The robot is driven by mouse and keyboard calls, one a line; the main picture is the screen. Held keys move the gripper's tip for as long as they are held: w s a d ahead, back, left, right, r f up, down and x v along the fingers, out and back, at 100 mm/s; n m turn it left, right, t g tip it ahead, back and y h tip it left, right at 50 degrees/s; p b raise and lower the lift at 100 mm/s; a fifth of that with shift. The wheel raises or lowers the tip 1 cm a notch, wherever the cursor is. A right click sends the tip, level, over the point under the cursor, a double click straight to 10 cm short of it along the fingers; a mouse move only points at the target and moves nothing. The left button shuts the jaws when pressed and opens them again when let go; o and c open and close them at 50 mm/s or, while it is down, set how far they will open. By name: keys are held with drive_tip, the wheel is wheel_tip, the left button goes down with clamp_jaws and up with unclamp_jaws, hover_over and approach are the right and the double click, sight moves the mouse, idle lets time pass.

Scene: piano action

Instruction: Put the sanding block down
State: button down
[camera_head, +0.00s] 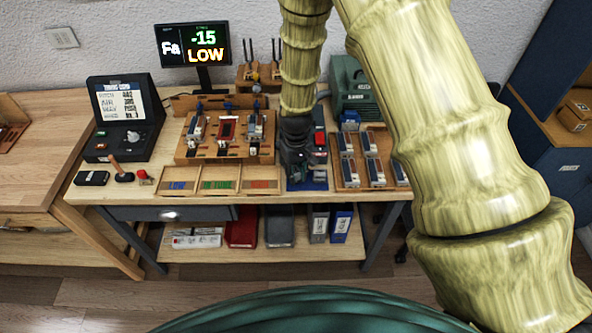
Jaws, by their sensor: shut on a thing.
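My gripper (296,172), dark and pointing down, is low over the front of the workbench (130,196), at the blue mat (306,186). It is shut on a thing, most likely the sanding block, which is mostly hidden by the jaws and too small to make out. I cannot tell whether the held block touches the mat. A small light-grey piece (320,175) shows just right of the gripper, on or above the mat.
Left of the gripper are a wooden fixture (187,152) with several mechanisms and a tray (162,186) with coloured strips. A wooden rack (337,180) of grey-topped pieces stands close right. A black console (100,148), monitor (180,58) and green machine (352,85) stand farther off.

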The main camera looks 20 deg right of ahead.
sight(296, 172)
drive_tip(key=shift+f, duration=0.25)
drive_tip(key=c, duration=1.3)
unclamp_jaws()
drive_tip(key=shift+o, duration=0.2)
wheel_tip(296, 172, up, 12)
drive_tip(key=b, duration=0.4)
drive_tip(key=shift+s, duration=0.1)
